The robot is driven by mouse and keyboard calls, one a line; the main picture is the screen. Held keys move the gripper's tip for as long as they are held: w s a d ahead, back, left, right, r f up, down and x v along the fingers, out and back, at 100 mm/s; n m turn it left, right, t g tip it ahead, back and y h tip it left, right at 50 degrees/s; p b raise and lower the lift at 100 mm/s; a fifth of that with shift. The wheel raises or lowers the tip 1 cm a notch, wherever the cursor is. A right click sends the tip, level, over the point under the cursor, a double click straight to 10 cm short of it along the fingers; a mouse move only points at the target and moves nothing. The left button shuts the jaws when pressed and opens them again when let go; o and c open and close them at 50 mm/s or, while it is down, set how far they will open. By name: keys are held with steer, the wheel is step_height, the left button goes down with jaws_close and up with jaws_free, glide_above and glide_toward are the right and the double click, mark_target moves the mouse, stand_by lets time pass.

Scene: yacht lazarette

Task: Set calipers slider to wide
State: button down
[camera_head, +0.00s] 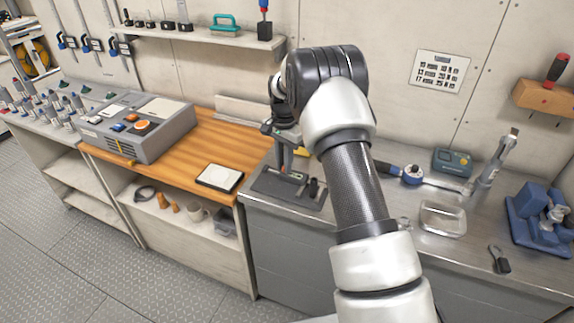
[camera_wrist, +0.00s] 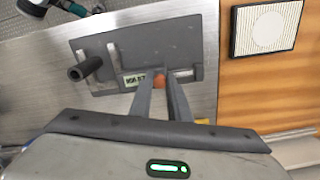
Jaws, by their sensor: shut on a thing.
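The calipers are a dark grey flat fixture (camera_wrist: 140,45) with two upright jaws or posts, a slot and a small number display (camera_wrist: 134,79). They also show on the steel bench in the head view (camera_head: 272,186). My gripper (camera_wrist: 160,82) reaches down over the fixture beside the display. Its fingers are shut on a small orange slider piece (camera_wrist: 158,80), mostly hidden between the fingertips. A black cylindrical knob (camera_wrist: 86,68) sticks out at the fixture's left in the wrist view. The display digits are too small to read surely.
A white-topped square pad (camera_head: 219,177) lies on the wooden bench to the left. To the right on the steel bench are a torque wrench (camera_head: 412,175), a clear tray (camera_head: 442,218), a padlock (camera_head: 500,260) and a blue vise (camera_head: 540,218).

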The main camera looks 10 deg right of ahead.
steer(key=shift+d, duration=0.1)
steer(key=c, duration=1.7)
jaws_free()
steer(key=shift+o, duration=0.2)
step_height(320, 180, up, 18)
steer(key=shift+f, duration=0.25)
